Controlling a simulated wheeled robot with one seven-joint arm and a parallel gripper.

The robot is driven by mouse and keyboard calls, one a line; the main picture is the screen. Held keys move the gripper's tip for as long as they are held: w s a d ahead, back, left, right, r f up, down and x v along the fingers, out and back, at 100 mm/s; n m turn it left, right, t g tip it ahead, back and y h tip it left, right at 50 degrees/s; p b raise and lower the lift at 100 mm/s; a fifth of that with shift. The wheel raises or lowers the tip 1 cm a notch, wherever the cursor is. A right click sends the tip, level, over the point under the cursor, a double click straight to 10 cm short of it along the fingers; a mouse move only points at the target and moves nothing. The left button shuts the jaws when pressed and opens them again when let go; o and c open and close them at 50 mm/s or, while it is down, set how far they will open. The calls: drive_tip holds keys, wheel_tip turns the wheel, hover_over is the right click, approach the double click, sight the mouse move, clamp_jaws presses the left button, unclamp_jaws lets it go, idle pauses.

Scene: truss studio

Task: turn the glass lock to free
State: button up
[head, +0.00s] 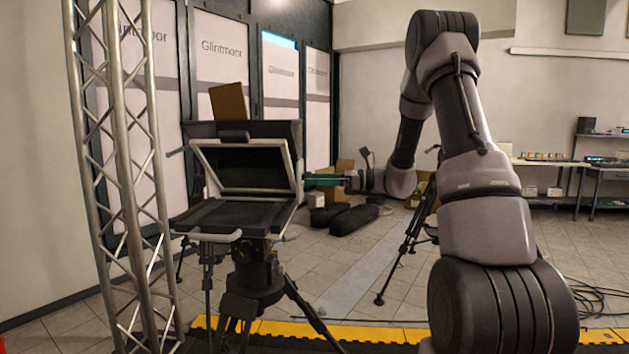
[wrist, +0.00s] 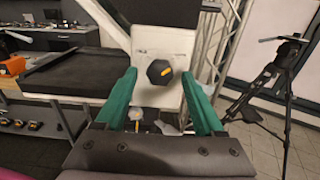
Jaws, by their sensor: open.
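The teleprompter (head: 243,175) stands on a tripod left of centre in the head view, its glass tilted in a light frame. In the wrist view the glass lock (wrist: 159,72) is a black faceted knob with a short yellow mark, on a pale side plate (wrist: 160,45). My gripper (head: 309,180) has green fingers and points left at the frame's right side. In the wrist view its fingers stand apart on either side of the knob, with gaps, and hold nothing. The knob is hidden in the head view.
A lattice truss (head: 125,175) stands left of the teleprompter. A yellow-edged strip (head: 380,333) crosses the floor in front. Black bags (head: 353,219) and cartons lie behind. Another tripod (head: 408,245) stands right of the bags. Tables line the right wall.

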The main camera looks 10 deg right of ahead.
drive_tip(key=shift+a, duration=0.2)
drive_tip(key=shift+c, duration=0.3)
clamp_jaws()
drive_tip(key=shift+n, duration=0.3)
drive_tip(key=shift+w+d+r+n, duration=0.1)
drive_tip(key=shift+w+n, duration=0.05)
drive_tip(key=shift+n, duration=4.2)
drive_tip(key=shift+w+r+n, duration=0.1)
drive_tip(key=shift+w+n, duration=0.05)
drive_tip(key=shift+n, duration=4.2)
